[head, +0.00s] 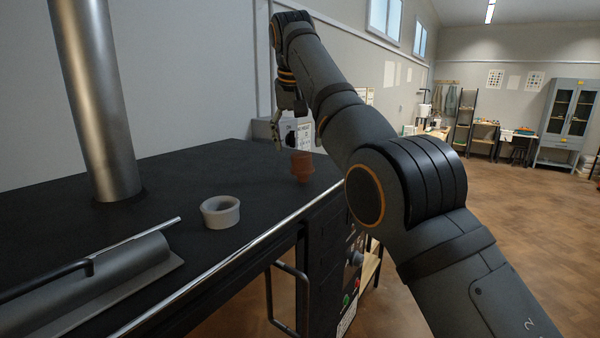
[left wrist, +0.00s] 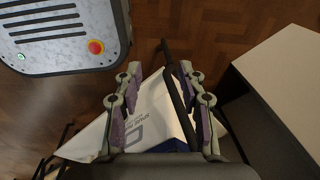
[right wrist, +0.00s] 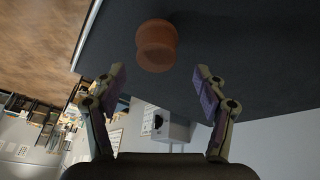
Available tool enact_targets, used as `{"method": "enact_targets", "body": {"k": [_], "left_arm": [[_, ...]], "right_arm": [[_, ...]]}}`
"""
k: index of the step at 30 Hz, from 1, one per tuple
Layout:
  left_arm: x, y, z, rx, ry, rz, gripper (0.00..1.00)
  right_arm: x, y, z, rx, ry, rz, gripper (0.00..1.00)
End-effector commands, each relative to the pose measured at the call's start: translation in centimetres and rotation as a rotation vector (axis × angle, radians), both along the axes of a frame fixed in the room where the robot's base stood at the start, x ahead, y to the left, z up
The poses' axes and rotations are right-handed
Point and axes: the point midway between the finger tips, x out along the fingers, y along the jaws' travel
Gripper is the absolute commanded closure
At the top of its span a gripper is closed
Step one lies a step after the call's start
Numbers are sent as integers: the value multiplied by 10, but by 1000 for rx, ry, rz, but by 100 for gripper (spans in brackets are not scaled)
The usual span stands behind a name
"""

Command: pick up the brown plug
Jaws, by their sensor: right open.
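The brown plug (head: 302,167) stands on the dark top of the kiln (head: 200,165) near its front edge, in the head view. It also shows in the right wrist view (right wrist: 156,46), ahead of the fingertips and roughly centred between them. My right gripper (head: 280,140) is open and empty, close to the plug on its left and higher in the head view. Its two fingers stand wide apart in the right wrist view (right wrist: 160,75). My left gripper (left wrist: 158,82) shows only in the left wrist view, with its fingers spread apart.
A pale ring-shaped cup (head: 220,212) stands on the kiln top, left of the plug. A metal flue pipe (head: 98,100) rises at the back left. A grey curved cover with a handle (head: 110,270) lies at the front left. A white bag (left wrist: 160,115) shows beyond the left fingers.

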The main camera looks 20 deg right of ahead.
Motion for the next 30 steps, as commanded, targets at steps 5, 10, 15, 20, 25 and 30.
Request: {"method": "enact_targets", "body": {"k": [5,10,15,20,25,30], "left_arm": [[42,-1,-4,-1,-64,-3,60],[38,-1,-19,-1,-56,-2,60],[12,0,-21,-1,-19,0,60],[11,0,-21,0,-17,0,60],[20,0,-20,-1,-31,-1,60],[25,-1,-20,-1,-38,-2,60]], "right_arm": [[3,-2,-12,0,-1,-1,28],[12,-6,-40,0,0,-1,28],[16,-8,-47,1,-3,0,28],[16,-8,-46,1,-3,0,35],[16,-8,-46,1,-3,0,58],[16,-8,-46,1,-2,0,81]]}}
